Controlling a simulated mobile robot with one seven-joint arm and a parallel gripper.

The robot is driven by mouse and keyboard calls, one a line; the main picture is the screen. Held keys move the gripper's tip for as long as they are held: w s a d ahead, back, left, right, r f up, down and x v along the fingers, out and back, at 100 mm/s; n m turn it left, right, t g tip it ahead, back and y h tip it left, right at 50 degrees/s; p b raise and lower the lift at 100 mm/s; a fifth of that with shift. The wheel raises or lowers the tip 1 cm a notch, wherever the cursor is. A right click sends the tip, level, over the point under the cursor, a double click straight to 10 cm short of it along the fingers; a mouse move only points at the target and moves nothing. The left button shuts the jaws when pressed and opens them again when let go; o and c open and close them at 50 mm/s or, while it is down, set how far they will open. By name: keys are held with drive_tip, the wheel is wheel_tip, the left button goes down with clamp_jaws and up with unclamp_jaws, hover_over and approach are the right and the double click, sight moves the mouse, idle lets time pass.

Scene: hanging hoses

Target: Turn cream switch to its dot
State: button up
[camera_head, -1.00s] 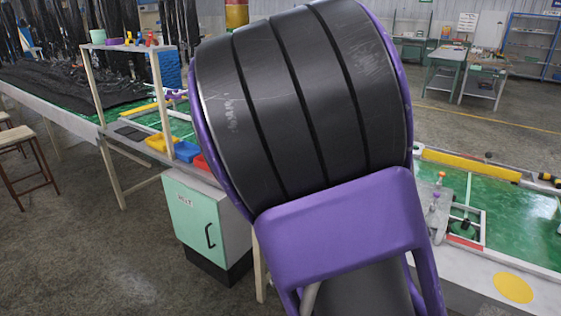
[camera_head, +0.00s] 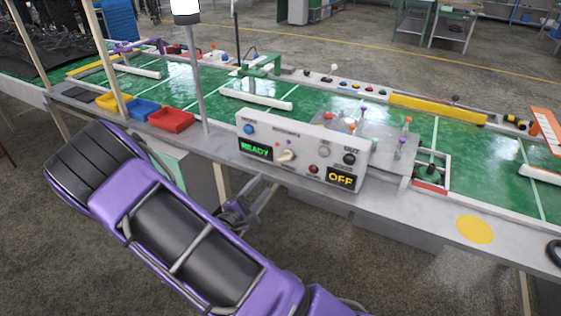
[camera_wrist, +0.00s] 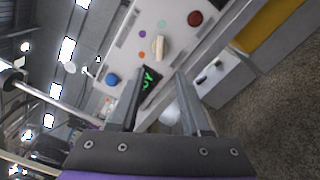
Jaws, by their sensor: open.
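The cream switch (camera_head: 286,155) is a small elongated knob on the front of a white control box (camera_head: 322,143). In the wrist view the cream switch (camera_wrist: 160,46) lies just ahead of my fingertips, with a purple dot (camera_wrist: 143,34), an orange dot (camera_wrist: 142,54) and a small teal dot (camera_wrist: 162,22) around it. I see no cream dot. My gripper (camera_head: 240,208) is below and left of the box in the head view. In the wrist view its fingers (camera_wrist: 161,78) are apart, empty, and clear of the switch.
The box has a blue button (camera_head: 248,129), a red button (camera_head: 313,169), a black knob (camera_head: 349,159), a READY display (camera_head: 255,149) and an OFF display (camera_head: 341,178). A grey post (camera_head: 196,75) and a red bin (camera_head: 171,120) stand left of it. Floor in front is free.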

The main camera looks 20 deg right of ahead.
sight(283, 160)
drive_tip(key=b+x, duration=0.1)
drive_tip(key=x, duration=1.2)
clamp_jaws()
